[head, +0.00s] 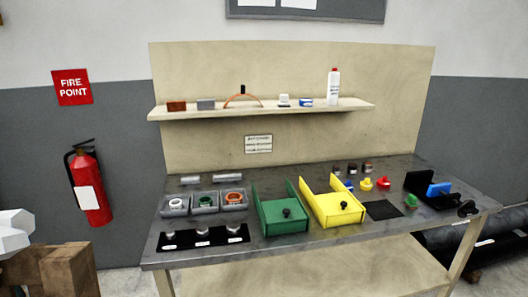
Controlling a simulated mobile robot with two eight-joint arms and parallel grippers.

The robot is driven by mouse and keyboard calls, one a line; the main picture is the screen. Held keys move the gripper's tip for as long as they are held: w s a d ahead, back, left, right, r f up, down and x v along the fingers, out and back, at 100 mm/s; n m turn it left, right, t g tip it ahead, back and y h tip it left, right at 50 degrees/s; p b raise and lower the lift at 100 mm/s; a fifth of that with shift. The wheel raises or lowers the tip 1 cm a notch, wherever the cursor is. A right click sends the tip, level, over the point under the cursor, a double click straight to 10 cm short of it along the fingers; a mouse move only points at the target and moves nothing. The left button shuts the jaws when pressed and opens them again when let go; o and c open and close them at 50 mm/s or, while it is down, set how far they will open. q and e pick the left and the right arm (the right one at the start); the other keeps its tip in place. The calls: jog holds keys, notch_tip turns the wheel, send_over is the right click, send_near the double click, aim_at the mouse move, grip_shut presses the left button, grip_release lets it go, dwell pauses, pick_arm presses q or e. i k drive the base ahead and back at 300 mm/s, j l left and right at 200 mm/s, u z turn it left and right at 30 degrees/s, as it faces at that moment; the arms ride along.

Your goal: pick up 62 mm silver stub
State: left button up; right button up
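Several silver pieces stand or lie on the left of the grey workbench (290,240). Three short silver stubs, at left (171,235), middle (203,231) and right (234,228), stand on a black strip (187,240) with white labels near the front edge. Two silver cylinders, one at left (190,180) and one at right (232,178), lie behind the grey bins. The labels are too small to read, so I cannot tell which piece is the 62 mm one. Neither of my grippers shows clearly in the head view.
Grey bins (205,203) with rings stand behind the strip. Coloured knobs (383,183) and a black stand (425,185) are farther right. A shelf (260,110) hangs above.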

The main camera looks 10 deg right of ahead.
aim_at(367, 166)
jog(key=i+l, duration=0.1)
jog(key=l, duration=0.45)
jog(key=i+l, duration=0.1)
jog(key=l, duration=0.45)
jog(key=i+l, duration=0.1)
jog(key=l, duration=0.5)
jog(key=i+l, duration=0.1)
jog(key=l, duration=0.45)
jog(key=i+l, duration=0.15)
jog(key=l, duration=0.4)
jog(key=i+l, duration=0.1)
jog(key=l, duration=0.45)
jog(key=i+l, duration=0.1)
jog(key=l, duration=0.45)
